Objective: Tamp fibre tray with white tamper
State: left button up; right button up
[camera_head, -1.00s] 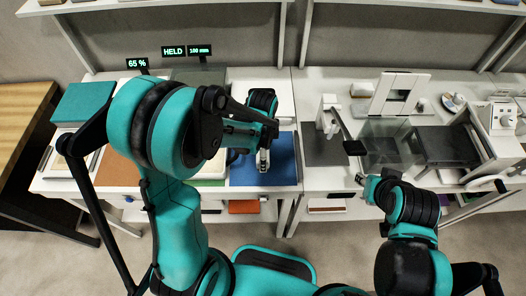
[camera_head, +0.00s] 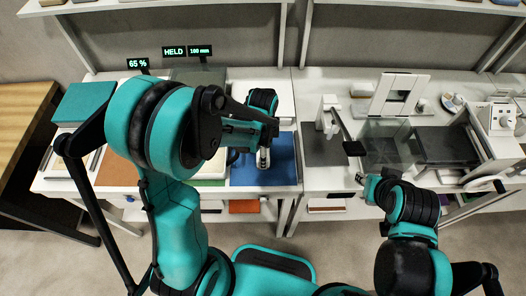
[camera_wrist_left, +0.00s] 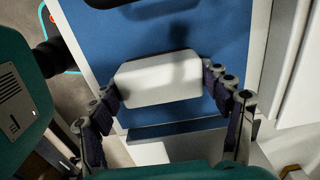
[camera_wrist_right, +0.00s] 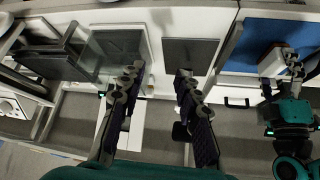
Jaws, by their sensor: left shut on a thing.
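My left gripper (camera_head: 263,152) is over the blue mat (camera_head: 284,165). In the left wrist view its two fingers (camera_wrist_left: 162,84) are shut on the ends of a white rounded block, which I take for the white tamper (camera_wrist_left: 158,78). The tamper casts a shadow on the blue surface below; the gap is hard to judge. In the head view only a small part of the tamper shows. My right gripper (camera_head: 364,181) is empty in front of the right bench, its fingers (camera_wrist_right: 158,74) apart. A tray with pale contents (camera_head: 63,146) at the far left may be the fibre tray; my left arm hides much there.
A teal box (camera_head: 84,102) stands at the back left. Lit displays (camera_head: 173,51) read 65 %, HELD and 100 mm. A dark mat (camera_head: 323,150), a clear bin (camera_head: 388,148) and a white stand with a dark paddle (camera_head: 330,118) are on the right bench.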

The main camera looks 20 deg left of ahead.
pick_arm(q)
jog(key=shift+r+p, duration=1.65)
jog(key=shift+r, duration=1)
jog(key=shift+f, duration=0.1)
